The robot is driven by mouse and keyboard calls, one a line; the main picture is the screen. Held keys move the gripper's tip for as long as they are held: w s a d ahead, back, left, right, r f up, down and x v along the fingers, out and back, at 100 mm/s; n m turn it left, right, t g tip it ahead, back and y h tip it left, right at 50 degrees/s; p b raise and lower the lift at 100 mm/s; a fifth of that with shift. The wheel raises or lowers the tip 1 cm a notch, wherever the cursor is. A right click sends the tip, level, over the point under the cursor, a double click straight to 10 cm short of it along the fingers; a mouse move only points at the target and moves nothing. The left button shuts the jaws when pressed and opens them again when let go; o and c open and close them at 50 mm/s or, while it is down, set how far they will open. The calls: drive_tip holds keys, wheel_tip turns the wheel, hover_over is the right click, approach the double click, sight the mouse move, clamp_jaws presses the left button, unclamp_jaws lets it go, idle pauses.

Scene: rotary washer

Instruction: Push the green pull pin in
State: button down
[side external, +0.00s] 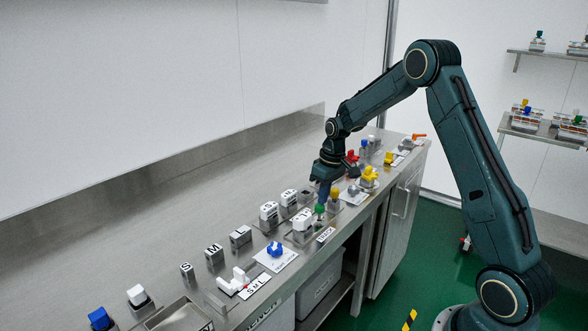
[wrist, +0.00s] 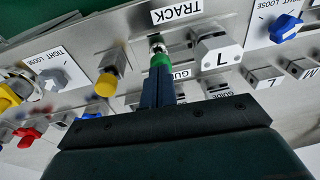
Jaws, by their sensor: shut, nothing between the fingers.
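The green pull pin (side external: 320,209) stands at the front of the bench beside the white block marked L. In the wrist view the green pin (wrist: 160,60) is right at the tips of my gripper (wrist: 158,78), with its metal shaft showing beyond the green part. My gripper (side external: 323,199) points down over the pin in the side view. Its fingers are shut together with nothing between them. The tips look to be at or touching the green part; I cannot tell for sure. How deep the pin sits is hard to see.
A yellow-topped pin (wrist: 106,83) stands close to one side of my fingers, and the white L block (wrist: 216,50) to the other. Blue knob (side external: 275,249), white knob (side external: 236,279) and yellow knob (side external: 369,174) also stand along the bench. The bench's back (side external: 170,190) is clear.

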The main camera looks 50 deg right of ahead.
wheel_tip(320, 180, up, 13)
drive_tip(key=s, duration=0.2)
drive_tip(key=s+a+r+t, duration=0.1)
drive_tip(key=s+a+r, duration=0.3)
drive_tip(key=a+r, duration=0.2)
drive_tip(key=s+a+t, duration=0.1)
drive_tip(key=s+a, duration=0.5)
drive_tip(key=s, duration=0.5)
drive_tip(key=s+a+t, duration=0.2)
drive_tip(key=s+a, duration=0.5)
drive_tip(key=s, duration=0.4)
drive_tip(key=shift+s+a+h, duration=0.2)
drive_tip(key=shift+s+h, duration=0.2)
idle(0.4)
